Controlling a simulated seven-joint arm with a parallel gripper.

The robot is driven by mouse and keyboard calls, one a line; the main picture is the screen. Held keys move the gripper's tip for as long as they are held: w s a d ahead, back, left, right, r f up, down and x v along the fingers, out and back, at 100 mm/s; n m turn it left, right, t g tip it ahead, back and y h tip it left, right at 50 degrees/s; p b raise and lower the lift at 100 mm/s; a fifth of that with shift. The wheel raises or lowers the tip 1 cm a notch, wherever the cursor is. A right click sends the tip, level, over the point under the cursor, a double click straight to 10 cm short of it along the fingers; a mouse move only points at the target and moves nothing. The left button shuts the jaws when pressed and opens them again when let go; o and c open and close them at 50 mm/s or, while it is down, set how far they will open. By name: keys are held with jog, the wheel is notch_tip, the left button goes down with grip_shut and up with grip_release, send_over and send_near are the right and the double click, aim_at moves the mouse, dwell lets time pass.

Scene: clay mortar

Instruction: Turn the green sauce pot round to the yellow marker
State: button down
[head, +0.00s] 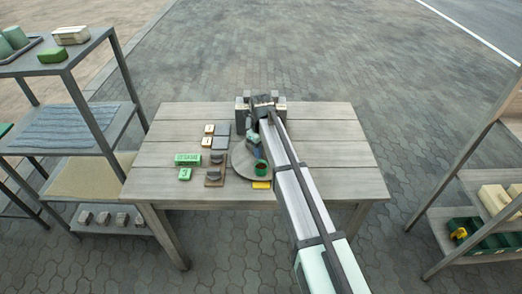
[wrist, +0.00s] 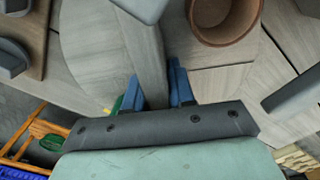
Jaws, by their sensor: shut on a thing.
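The green sauce pot (head: 260,165) stands near the front of a round grey turntable (head: 242,165), partly hidden by my arm. The yellow marker (head: 261,185) lies on the table just in front of the disc. My gripper (head: 255,143) is over the disc, behind the pot. In the wrist view my gripper (wrist: 156,88) has its blue fingers on both sides of a grey bar (wrist: 146,55) and is shut on it. A bit of green (wrist: 118,104) shows behind the left finger, mostly hidden. A brown clay pot (wrist: 222,18) stands at the upper right.
Shelves stand at the left (head: 75,135) and right (head: 470,180). The right part of the table (head: 345,160) is clear.

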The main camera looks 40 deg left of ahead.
jog(key=c, duration=1)
grip_release()
jog(key=shift+c, duration=0.2)
jog(key=shift+r, duration=0.1)
notch_tip(320, 180, up, 14)
jog(key=shift+f, duration=0.2)
